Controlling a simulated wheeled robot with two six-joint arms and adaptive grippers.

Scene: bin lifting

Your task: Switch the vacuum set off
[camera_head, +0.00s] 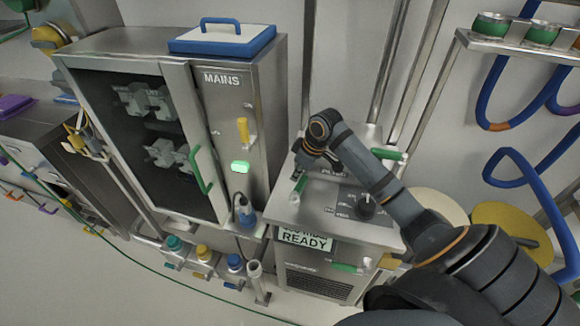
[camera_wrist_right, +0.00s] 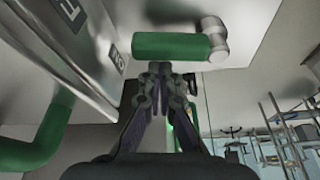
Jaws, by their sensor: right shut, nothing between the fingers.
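The vacuum set (camera_head: 330,215) is a steel box right of the tall cabinet. Its front display (camera_head: 306,239) reads READY, with a line above that I cannot read fully. A black knob (camera_head: 366,207) sits on a dark labelled panel on its top. A green lever (camera_head: 300,185) stands at its left side. My right gripper (camera_head: 303,166) is over the left part of the set, close to this lever. In the right wrist view, the shut, empty fingers (camera_wrist_right: 160,72) point at a green bar (camera_wrist_right: 172,46) on a metal post; I cannot tell if they touch. My left gripper is not in view.
The steel cabinet (camera_head: 270,110) marked MAINS has a yellow handle (camera_head: 243,130), a lit green lamp (camera_head: 240,167) and a green door handle (camera_head: 201,170). A blue-edged case (camera_head: 222,38) lies on top. Blue hoses (camera_head: 490,95) hang at right. My right arm crosses the set's right side.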

